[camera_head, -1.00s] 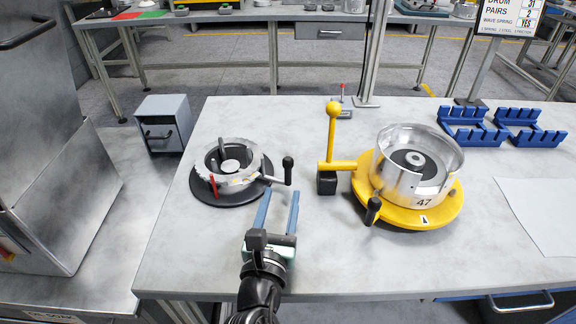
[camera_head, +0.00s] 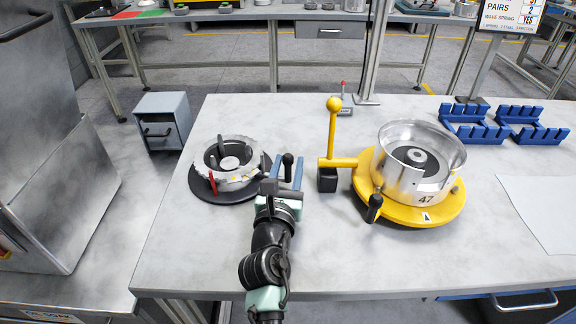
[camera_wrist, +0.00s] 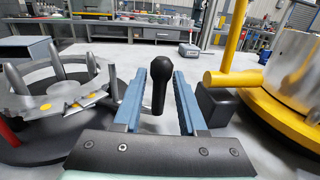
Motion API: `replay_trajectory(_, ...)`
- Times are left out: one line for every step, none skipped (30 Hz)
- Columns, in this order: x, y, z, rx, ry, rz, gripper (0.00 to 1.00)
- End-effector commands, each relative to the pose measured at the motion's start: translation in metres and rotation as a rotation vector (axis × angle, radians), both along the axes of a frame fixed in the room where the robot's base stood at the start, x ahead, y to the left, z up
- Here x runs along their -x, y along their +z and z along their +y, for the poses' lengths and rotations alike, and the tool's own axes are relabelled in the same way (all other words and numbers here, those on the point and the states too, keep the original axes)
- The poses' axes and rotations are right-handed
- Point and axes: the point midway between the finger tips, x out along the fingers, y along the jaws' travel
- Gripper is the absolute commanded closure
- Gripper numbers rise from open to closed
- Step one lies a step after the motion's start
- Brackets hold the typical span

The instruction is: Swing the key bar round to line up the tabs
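The key bar's black knob handle (camera_wrist: 158,86) stands upright between the two blue fingers of my gripper (camera_wrist: 158,92) in the wrist view. Gaps show on both sides of the knob, so my gripper is open around it. The silver tabbed ring (camera_head: 228,163) sits on a round black base (camera_head: 226,193) at the left of the table, with dark posts and a red pin (camera_head: 213,182). The ring also shows in the wrist view (camera_wrist: 50,100), left of my gripper, with yellow marks. In the head view my gripper (camera_head: 287,172) is right of the ring, and the bar is mostly hidden.
A yellow turntable (camera_head: 420,212) with a silver drum (camera_head: 400,180) marked 47 stands to the right. Its yellow lever (camera_head: 333,135) and black block (camera_head: 327,180) are close beside my gripper. Blue racks (camera_head: 475,128) lie at the back right. The front of the table is clear.

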Motion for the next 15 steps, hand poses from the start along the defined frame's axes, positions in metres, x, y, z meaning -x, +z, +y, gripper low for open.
replay_trajectory(0.0001, 0.0000, 0.0001, 0.000, 0.000, 0.000, 0.70)
replay_trajectory(0.0002, -0.0001, 0.0001, 0.000, 0.000, 0.000, 0.76)
replay_trajectory(0.0002, -0.0001, 0.0001, 0.000, 0.000, 0.000, 0.83)
replay_trajectory(0.0002, -0.0001, 0.0001, 0.000, 0.000, 0.000, 0.88)
replay_trajectory(0.0002, -0.0001, 0.0001, 0.000, 0.000, 0.000, 0.94)
replay_trajectory(0.0002, -0.0001, 0.0001, 0.000, 0.000, 0.000, 1.00)
replay_trajectory(0.0002, 0.0000, 0.0001, 0.000, 0.000, 0.000, 1.00)
replay_trajectory(0.0003, 0.0000, 0.0001, 0.000, 0.000, 0.000, 1.00)
replay_trajectory(0.0003, 0.0000, 0.0001, 0.000, 0.000, 0.000, 1.00)
replay_trajectory(0.0003, 0.0000, 0.0001, 0.000, 0.000, 0.000, 1.00)
replay_trajectory(0.0003, 0.0001, 0.0001, 0.000, 0.000, 0.000, 1.00)
replay_trajectory(0.0003, 0.0001, 0.0001, 0.000, 0.000, 0.000, 1.00)
replay_trajectory(0.0003, 0.0002, 0.0001, 0.000, 0.000, 0.000, 1.00)
replay_trajectory(0.0002, 0.0002, 0.0001, 0.000, 0.000, -0.001, 1.00)
replay_trajectory(0.0002, 0.0003, 0.0001, 0.000, 0.000, -0.001, 1.00)
